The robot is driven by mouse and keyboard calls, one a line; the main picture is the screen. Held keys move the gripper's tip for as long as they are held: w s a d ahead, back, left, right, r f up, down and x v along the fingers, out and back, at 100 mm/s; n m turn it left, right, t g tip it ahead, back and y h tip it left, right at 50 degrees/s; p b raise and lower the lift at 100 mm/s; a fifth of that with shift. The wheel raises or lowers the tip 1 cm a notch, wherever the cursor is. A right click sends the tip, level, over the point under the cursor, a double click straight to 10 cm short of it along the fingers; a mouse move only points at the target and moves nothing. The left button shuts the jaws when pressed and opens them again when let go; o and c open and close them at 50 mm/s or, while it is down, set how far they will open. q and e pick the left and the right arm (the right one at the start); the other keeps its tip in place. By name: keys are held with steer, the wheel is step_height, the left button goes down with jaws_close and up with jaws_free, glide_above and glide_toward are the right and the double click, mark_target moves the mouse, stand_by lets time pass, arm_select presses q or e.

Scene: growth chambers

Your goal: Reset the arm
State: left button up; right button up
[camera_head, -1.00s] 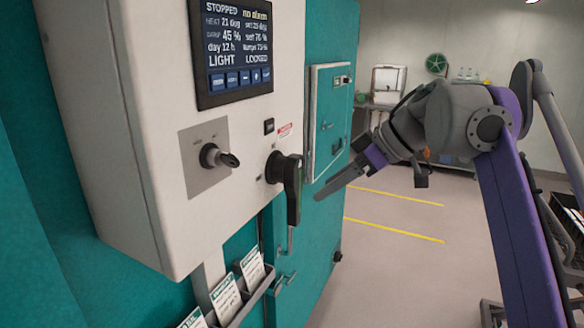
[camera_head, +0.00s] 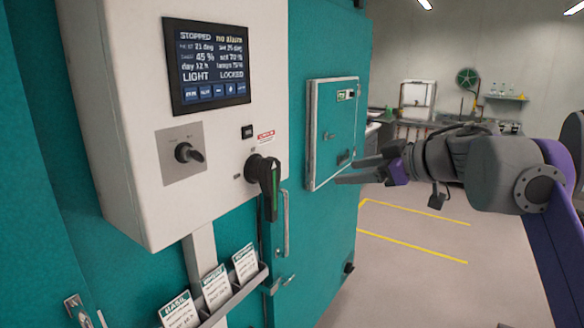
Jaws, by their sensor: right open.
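My right gripper (camera_head: 362,172) is at the right of the view, with its purple-and-grey arm reaching in from the right edge. Its two long grey fingers are apart, with nothing between them. They point left, in front of the teal chamber's side near a small grey-framed teal panel (camera_head: 333,130). I cannot tell whether the fingers touch it. The black rotary handle (camera_head: 266,185) on the white control box (camera_head: 120,150) hangs down, left of the fingers and apart from them. My left gripper is not in view.
The screen (camera_head: 207,64) reads STOPPED, no alarm and LOCKED. A key switch (camera_head: 187,152) sits below it. A card rack (camera_head: 240,292) with labelled cards is under the box. Yellow lines (camera_head: 415,246) mark open floor at the right. A bench (camera_head: 410,125) with a sink stands behind.

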steer(key=w+d+m+t+h, duration=0.2)
steer(key=d+m+t+h, duration=0.25)
steer(key=t, duration=0.25)
steer(key=s+d+f+m+g+h, duration=0.1)
steer(key=s+d+f+m+h, duration=0.25)
steer(key=f, duration=0.25)
steer(key=s+d+f+m+h, duration=0.3)
steer(key=s+d+f+h, duration=0.1)
steer(key=f, duration=0.3)
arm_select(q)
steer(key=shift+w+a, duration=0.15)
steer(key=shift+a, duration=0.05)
arm_select(e)
steer(key=s+a+f+g+y, duration=0.1)
steer(key=s+a+f+g, duration=0.1)
steer(key=s+f, duration=0.5)
steer(key=s+a+f+g+y, duration=0.1)
steer(key=s+a+f+g, duration=0.2)
steer(key=f, duration=1)
steer(key=s+a+f+g+y, duration=0.1)
steer(key=s+f+g, duration=0.3)
steer(key=s+f, duration=0.6)
steer(key=shift+s+a+f+g, duration=0.3)
steer(key=shift+s+a+f, duration=0.1)
steer(key=shift+a, duration=0.25)
steer(key=shift+w, duration=0.1)
